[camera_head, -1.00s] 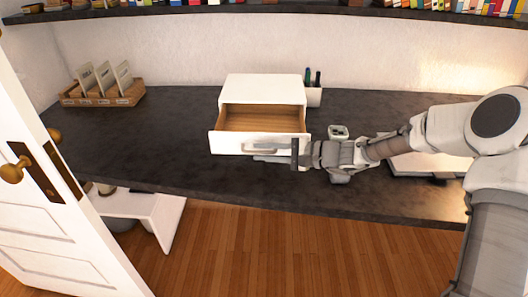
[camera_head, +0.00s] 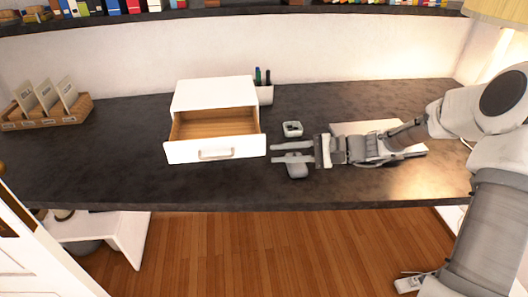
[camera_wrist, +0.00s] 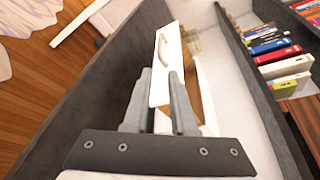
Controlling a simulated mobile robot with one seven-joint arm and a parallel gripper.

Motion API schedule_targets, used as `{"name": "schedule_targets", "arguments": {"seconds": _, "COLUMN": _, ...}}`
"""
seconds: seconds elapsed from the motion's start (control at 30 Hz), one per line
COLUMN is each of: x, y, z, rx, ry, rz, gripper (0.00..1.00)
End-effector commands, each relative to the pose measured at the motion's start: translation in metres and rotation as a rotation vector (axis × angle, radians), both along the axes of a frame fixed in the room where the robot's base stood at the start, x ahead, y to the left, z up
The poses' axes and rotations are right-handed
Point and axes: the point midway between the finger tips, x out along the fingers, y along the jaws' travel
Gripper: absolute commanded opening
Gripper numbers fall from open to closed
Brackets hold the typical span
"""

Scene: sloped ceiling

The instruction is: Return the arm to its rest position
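My gripper (camera_head: 277,152) is open and empty, with its two fingers apart and pointing left, over the dark desk (camera_head: 110,175). It is to the right of a small white drawer unit (camera_head: 214,92) whose drawer (camera_head: 190,152) is pulled open and looks empty. The fingers are apart from the drawer front. In the wrist view, my gripper (camera_wrist: 159,77) also shows with its fingers apart, and the white drawer front (camera_wrist: 163,70) with its handle lies beyond them.
A flat pale item (camera_head: 350,128) lies behind my arm. A wooden tray with cards (camera_head: 75,110) sits at the far left. The desk's left middle is clear. A bookshelf runs above.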

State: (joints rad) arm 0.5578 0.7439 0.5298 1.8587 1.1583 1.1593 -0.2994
Motion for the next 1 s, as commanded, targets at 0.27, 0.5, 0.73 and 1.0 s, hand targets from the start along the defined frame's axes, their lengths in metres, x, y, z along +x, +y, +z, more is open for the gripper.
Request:
{"name": "schedule_targets", "arguments": {"seconds": 0.27, "x": -0.001, "y": -0.008, "z": 0.002, "rx": 0.001, "ry": 0.000, "rz": -0.001, "gripper": 0.25}}
{"name": "schedule_targets", "arguments": {"seconds": 0.5, "x": -0.001, "y": -0.008, "z": 0.002, "rx": 0.001, "ry": 0.001, "rz": -0.001, "gripper": 0.25}}
{"name": "schedule_targets", "arguments": {"seconds": 0.73, "x": -0.013, "y": -0.007, "z": 0.010, "rx": -0.088, "ry": -0.017, "rz": 0.034, "gripper": 0.25}}
{"name": "schedule_targets", "arguments": {"seconds": 1.0, "x": -0.059, "y": -0.026, "z": 0.042, "rx": -0.453, "ry": -0.104, "rz": 0.131, "gripper": 0.25}}
